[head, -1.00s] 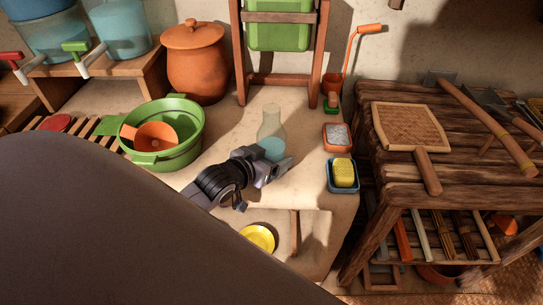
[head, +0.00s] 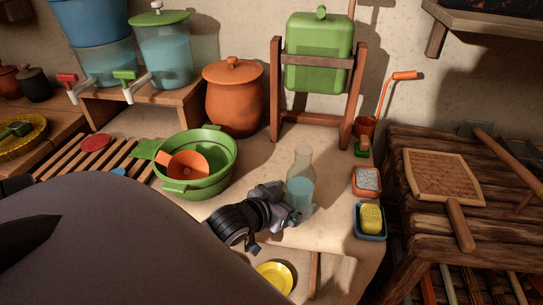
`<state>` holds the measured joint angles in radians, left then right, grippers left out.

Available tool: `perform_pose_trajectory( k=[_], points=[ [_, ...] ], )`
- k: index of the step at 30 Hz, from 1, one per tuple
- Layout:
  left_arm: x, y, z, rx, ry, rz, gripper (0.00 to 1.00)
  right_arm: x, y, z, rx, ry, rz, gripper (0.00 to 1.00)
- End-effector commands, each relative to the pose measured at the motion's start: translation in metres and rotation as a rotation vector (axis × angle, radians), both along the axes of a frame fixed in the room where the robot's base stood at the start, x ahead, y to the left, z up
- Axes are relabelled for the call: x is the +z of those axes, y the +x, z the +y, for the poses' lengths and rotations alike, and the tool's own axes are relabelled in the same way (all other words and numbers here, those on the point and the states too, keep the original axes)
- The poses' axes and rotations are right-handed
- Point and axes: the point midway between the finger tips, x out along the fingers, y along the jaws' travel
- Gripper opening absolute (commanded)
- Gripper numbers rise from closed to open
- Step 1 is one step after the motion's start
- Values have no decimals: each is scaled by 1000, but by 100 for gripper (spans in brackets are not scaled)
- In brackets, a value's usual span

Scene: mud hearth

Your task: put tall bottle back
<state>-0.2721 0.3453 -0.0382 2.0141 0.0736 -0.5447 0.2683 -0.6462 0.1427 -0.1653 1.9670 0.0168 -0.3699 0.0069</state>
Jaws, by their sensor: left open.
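A tall, clear bottle (head: 300,172) with pale blue liquid in its lower part stands upright on the pale counter (head: 262,165), right of the green basin. My left gripper (head: 301,213) is open, low down at the near side of the bottle. It hides part of the bottle's base. I cannot tell whether the bottle is between the fingers or touching them. My right gripper is not in view.
A green basin (head: 220,175) holds an orange bowl (head: 188,164). A clay pot (head: 234,100) and a wooden stand with a green tank (head: 318,48) are behind. Right lie a scrubber dish (head: 367,195) and yellow sponge (head: 371,217). A yellow plate (head: 275,277) sits below.

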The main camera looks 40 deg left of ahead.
Motion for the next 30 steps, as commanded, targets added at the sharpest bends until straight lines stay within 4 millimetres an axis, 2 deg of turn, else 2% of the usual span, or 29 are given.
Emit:
perform_pose_trajectory(
  k=[1, 9, 15, 21, 30],
  points=[
    [3, -10, 1, 0, 0, 3, 100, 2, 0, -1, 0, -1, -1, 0],
    [20, -50, 2, 0, 0, 3, 100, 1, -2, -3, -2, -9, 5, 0],
    [28, -70, 3, 1, 0, 2, 100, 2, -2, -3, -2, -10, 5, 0],
    [33, -79, 4, 1, -1, 1, 100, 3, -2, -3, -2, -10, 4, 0],
    [33, -79, 3, 1, -1, 0, 100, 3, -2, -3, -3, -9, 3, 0]
  ],
)
